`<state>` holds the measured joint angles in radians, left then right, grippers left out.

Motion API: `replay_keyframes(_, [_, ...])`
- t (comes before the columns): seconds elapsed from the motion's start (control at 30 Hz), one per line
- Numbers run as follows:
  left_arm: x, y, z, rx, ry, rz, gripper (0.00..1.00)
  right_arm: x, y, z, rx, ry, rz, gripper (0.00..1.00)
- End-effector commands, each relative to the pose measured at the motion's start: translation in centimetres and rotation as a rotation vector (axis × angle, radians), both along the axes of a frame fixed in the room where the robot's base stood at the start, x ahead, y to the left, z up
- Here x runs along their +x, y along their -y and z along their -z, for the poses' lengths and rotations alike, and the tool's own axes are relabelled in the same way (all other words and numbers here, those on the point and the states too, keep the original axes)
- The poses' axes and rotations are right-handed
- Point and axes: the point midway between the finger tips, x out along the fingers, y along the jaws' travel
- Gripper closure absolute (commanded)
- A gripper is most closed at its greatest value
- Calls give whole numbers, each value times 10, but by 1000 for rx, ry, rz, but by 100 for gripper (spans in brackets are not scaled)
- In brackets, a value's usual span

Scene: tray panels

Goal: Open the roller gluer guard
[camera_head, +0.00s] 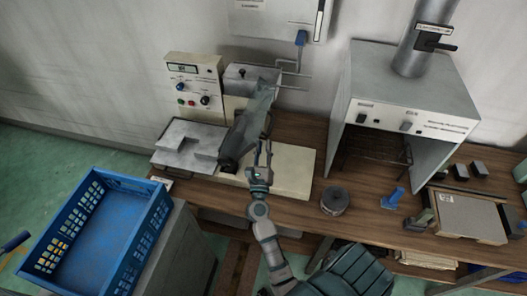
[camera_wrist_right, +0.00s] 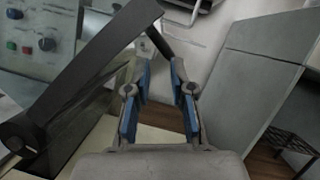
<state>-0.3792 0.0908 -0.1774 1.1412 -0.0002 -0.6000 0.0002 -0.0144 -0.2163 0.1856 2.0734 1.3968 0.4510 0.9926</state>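The roller gluer is a cream machine with a control box (camera_head: 193,88) at the back left of the wooden bench. Its guard (camera_head: 252,118) appears as a tilted grey, partly see-through panel over the roller area. In the right wrist view, the guard's dark edge bar (camera_wrist_right: 92,68) runs diagonally on the left. My right gripper (camera_head: 264,148) is just right of the guard's near part. In the wrist view its blue-padded fingers (camera_wrist_right: 162,62) stand apart with a gap between them. My left gripper is not visible.
A metal plate (camera_head: 178,140) lies left of the guard. A grey hood (camera_head: 400,85) stands on the bench to the right. A dark round tin (camera_head: 335,201) and a blue tool (camera_head: 393,198) lie in front of it. A blue crate (camera_head: 105,235) is front left.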

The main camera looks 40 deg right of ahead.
Motion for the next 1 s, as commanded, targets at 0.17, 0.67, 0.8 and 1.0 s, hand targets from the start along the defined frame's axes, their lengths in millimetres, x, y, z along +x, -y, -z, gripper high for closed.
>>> replay_keyframes(0.17, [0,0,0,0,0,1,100,-11,-10,6,0,0,1,77])
replay_keyframes(0.67, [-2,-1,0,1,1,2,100,-33,13,23,-107,-69,4,100])
replay_keyframes(0.8, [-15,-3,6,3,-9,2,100,-71,54,40,-333,-206,-31,100])
replay_keyframes(1.0, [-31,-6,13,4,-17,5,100,-104,83,41,-625,-366,-172,100])
